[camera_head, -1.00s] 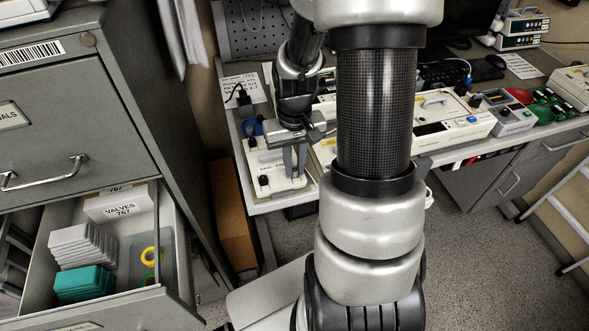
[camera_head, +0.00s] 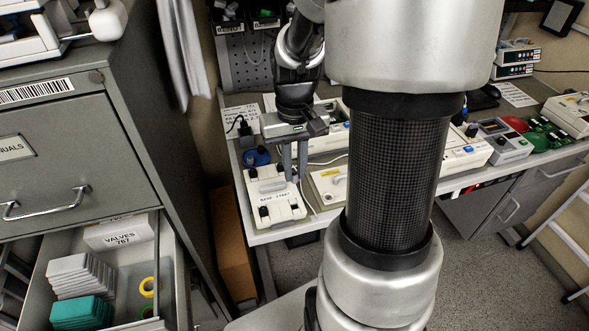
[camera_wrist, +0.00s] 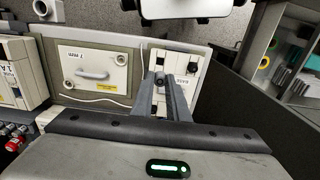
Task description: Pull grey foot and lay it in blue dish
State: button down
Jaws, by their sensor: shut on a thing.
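A cream pump base (camera_head: 274,204) with dark feet on its upturned face lies at the left end of the bench. It also shows in the wrist view (camera_wrist: 188,64). A blue dish (camera_head: 257,157) sits just behind it in the head view; I cannot pick it out in the wrist view. My gripper (camera_head: 292,178) points down over the right side of the base. In the wrist view its fingers (camera_wrist: 161,78) are close together on a small dark grey foot (camera_wrist: 160,80), mostly hidden between the tips. I cannot tell whether the foot is clear of the base.
A cream pump with a handle (camera_head: 328,186) lies right of the base, with a white cable between. More devices stand along the bench. An open drawer (camera_head: 174,265) with grey and teal stacks is at the left. My arm hides the middle of the bench.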

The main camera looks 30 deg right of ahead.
jog(key=shift+w+d+f, duration=0.15)
jog(key=shift+w+f, duration=1.35)
jog(key=shift+w, duration=2)
jog(key=shift+w+d+f, duration=0.1)
jog(key=shift+w+f, duration=1.4)
jog(key=shift+w, duration=2)
jog(key=shift+w+d+f, duration=0.15)
jog(key=shift+w+f, duration=1.35)
jog(key=shift+w, duration=2)
jog(key=shift+f, duration=0.2)
jog(key=shift+f+b, duration=0.55)
jog(key=shift+f, duration=0.55)
jog(key=c, duration=1.6)
grip_release()
jog(key=shift+c, duration=0.2)
